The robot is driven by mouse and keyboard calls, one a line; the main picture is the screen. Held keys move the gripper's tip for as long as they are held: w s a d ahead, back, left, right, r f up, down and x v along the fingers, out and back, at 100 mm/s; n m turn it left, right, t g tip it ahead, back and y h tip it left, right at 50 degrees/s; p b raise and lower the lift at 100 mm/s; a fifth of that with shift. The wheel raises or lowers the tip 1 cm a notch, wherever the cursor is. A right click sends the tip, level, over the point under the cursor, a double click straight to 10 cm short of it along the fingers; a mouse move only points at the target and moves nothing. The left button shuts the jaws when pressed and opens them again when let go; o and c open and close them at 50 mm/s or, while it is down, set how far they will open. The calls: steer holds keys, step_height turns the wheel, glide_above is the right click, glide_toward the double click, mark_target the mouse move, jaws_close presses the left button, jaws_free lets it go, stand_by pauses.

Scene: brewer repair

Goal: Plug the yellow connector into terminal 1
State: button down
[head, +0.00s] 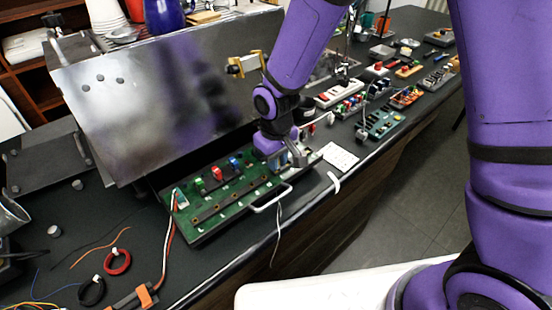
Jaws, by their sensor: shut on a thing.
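My gripper (297,158) is low over the right end of a green circuit board (205,215) in the head view. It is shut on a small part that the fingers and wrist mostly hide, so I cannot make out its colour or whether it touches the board. I cannot pick out the yellow connector. A green connector (198,185), a red connector (217,173) and a blue connector (234,163) stand in a row on the board. Terminal numbers are too small to read.
A shiny metal panel (150,100) rises behind the board. A silver handle (270,200) sits at its front edge, and a thin cable (278,235) hangs over the table edge. Red and white wires (168,245) lie left. Several small boards (380,122) stand farther right.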

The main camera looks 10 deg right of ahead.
steer(key=shift+f, duration=0.65)
stand_by(1.6)
steer(key=c, duration=1)
jaws_free()
steer(key=shift+r, duration=0.1)
step_height(320, 180, up, 11)
steer(key=shift+f, duration=0.2)
